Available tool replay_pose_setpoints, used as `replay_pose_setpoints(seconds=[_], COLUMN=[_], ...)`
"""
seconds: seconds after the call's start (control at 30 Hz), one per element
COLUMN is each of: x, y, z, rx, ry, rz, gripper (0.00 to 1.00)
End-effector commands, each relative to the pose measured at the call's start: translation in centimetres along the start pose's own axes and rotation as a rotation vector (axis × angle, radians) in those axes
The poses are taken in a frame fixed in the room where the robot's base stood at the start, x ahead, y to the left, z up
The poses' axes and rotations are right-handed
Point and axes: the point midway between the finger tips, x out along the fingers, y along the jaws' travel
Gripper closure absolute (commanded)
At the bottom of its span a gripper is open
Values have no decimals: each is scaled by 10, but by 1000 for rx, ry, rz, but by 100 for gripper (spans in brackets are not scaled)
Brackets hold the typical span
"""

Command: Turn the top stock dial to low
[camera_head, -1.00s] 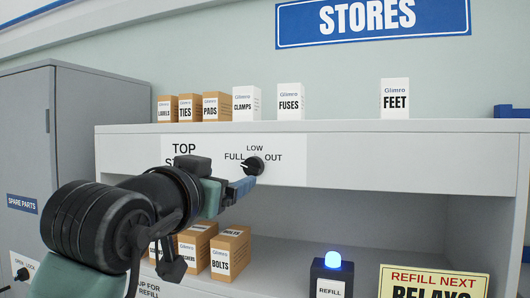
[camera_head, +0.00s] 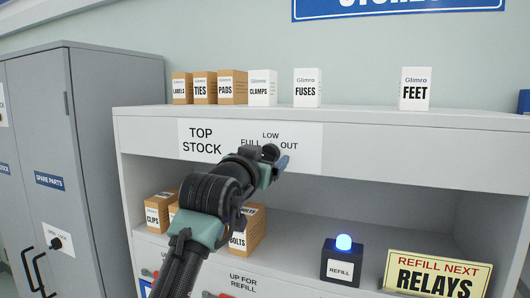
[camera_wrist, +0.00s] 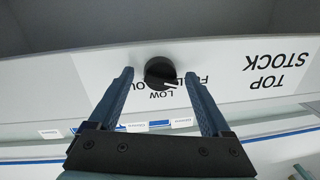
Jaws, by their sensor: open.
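The top stock dial (camera_wrist: 159,73) is a round black knob on a white label, upside down in the wrist view. Its pale mark points to the lower right there, seemingly between LOW and FULL. In the head view the dial (camera_head: 271,152) shows just above my gripper, below the word LOW and between FULL and OUT. My gripper (camera_head: 280,165) is open, with its blue fingers near the label. In the wrist view the fingers of my gripper (camera_wrist: 158,78) stand on either side of the dial, with gaps showing. Contact cannot be seen.
Small boxes, among them FUSES (camera_head: 307,88) and FEET (camera_head: 414,89), stand on the shelf top (camera_head: 360,112). Below are brown boxes, a REFILL button box (camera_head: 342,263) with a blue light and a RELAYS sign (camera_head: 436,277). A grey cabinet (camera_head: 115,140) stands at left.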

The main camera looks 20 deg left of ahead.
Motion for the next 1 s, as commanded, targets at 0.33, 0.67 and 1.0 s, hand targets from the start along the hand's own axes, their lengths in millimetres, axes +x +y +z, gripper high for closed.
replay_pose_setpoints(seconds=[0.33,0.67,1.0], x=[0,0,0], y=[0,0,1], z=[0,0,2], rx=[0,-1,42], ry=[1,0,3], rz=[0,1,1], gripper=[36,95,100])
